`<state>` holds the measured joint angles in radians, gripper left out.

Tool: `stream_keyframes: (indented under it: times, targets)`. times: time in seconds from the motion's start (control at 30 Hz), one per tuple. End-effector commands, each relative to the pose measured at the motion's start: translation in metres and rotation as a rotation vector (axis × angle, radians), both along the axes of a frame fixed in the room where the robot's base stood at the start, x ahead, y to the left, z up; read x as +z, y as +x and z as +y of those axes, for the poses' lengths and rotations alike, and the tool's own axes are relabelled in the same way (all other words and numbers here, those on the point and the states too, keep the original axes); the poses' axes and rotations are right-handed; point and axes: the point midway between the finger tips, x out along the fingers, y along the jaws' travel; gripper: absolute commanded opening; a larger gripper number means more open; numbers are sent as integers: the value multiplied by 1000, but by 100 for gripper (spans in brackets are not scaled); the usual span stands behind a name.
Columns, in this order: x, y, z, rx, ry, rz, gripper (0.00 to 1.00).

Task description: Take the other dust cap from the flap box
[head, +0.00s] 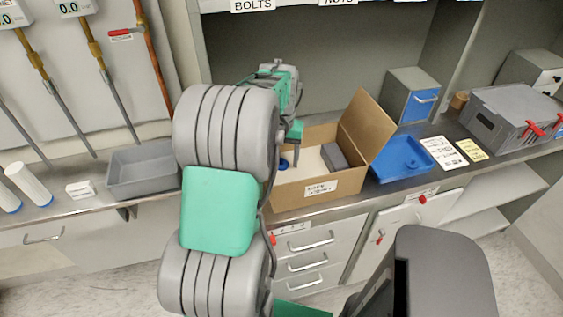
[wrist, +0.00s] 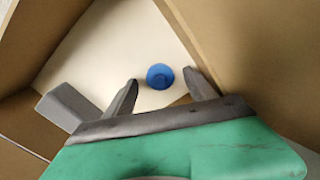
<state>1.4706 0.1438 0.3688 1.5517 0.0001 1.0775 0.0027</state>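The flap box (head: 290,196) is an open cardboard box with a label on its front and a raised flap on its right side. It stands on the counter. A blue dust cap (wrist: 160,76) lies on the pale floor of the box in the wrist view. It shows as a small blue spot in the head view (head: 283,164). My gripper (wrist: 162,82) is open over the box, with one finger on each side of the cap in the picture. The fingers do not touch the cap. In the head view my arm hides part of the gripper.
A grey block (wrist: 68,106) lies in the box, left of my gripper in the wrist view. A blue tray (head: 402,158) sits right of the box, and a grey bin (head: 143,172) stands to its left.

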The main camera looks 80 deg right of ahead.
Motion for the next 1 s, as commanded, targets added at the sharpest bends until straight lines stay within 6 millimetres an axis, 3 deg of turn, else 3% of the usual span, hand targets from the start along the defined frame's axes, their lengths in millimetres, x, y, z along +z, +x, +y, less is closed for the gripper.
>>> stream_keyframes:
  times: [0.73, 1.0]
  targets:
    - [0, 1, 0, 1, 0, 0, 3]
    - [2, 1, 0, 1, -1, 0, 1]
